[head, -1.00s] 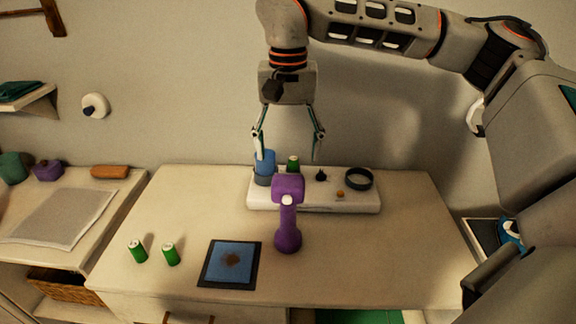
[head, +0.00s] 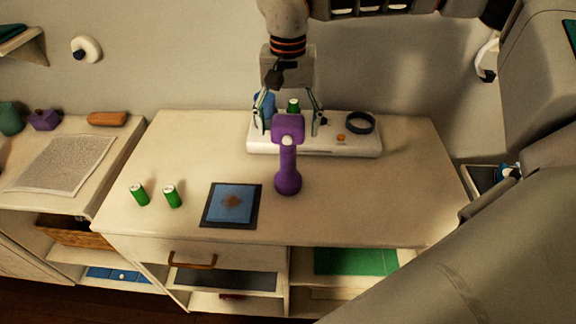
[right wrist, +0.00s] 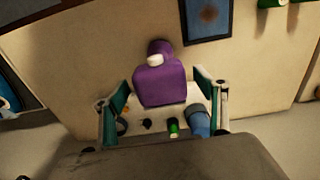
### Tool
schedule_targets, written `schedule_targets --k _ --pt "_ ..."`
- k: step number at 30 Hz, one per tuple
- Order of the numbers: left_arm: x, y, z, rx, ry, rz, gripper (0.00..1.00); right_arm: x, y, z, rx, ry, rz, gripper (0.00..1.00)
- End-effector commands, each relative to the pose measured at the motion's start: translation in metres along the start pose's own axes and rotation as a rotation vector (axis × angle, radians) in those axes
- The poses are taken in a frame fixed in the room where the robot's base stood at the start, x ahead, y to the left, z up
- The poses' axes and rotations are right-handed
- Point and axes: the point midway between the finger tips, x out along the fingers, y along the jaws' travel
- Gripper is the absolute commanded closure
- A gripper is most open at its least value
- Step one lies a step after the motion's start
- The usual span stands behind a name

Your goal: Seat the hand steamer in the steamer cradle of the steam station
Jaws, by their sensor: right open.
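The purple hand steamer (head: 288,165) stands upright on the table in front of the white steam station (head: 345,147). Its wide head is at the top, and a pale patch shows on its neck. A dark ring (head: 360,131) at the station's right end looks like the steamer cradle; it appears empty. My right gripper (head: 290,120) is open and empty, pointing down, with one finger on either side of the steamer's head in the head view. In the right wrist view the steamer (right wrist: 160,84) lies between and beyond the open fingers (right wrist: 161,112). My left gripper is not in view.
The station also carries a blue container (head: 264,104), a green cylinder (head: 293,105), a black knob and an orange button (head: 341,138). Two green cylinders (head: 171,196) and a blue stained cloth on a dark mat (head: 231,203) are on the table's left. The table's right side is clear.

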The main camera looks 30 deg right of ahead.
Motion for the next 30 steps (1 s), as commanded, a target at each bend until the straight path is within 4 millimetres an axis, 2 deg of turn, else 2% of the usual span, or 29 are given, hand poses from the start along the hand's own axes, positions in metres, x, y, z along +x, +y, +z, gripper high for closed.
schedule_targets --k 5,12,14,18,21,30 --pt "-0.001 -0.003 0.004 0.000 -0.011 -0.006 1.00 0.017 0.000 0.000 0.000 0.000 0.001 0.28" --pt "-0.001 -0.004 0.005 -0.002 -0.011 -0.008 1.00 0.019 0.000 -0.001 0.001 0.001 0.000 0.28" --pt "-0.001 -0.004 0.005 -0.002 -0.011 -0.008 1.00 0.018 0.000 -0.001 0.001 0.001 0.000 0.41" --pt "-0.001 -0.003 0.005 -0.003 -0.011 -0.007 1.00 0.018 0.000 -0.001 0.000 0.001 0.000 0.78" --pt "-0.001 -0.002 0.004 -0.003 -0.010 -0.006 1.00 0.018 0.000 -0.001 0.000 0.001 0.000 1.00" --pt "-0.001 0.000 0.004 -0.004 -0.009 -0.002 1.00 0.015 -0.001 -0.001 0.000 0.003 -0.002 1.00"
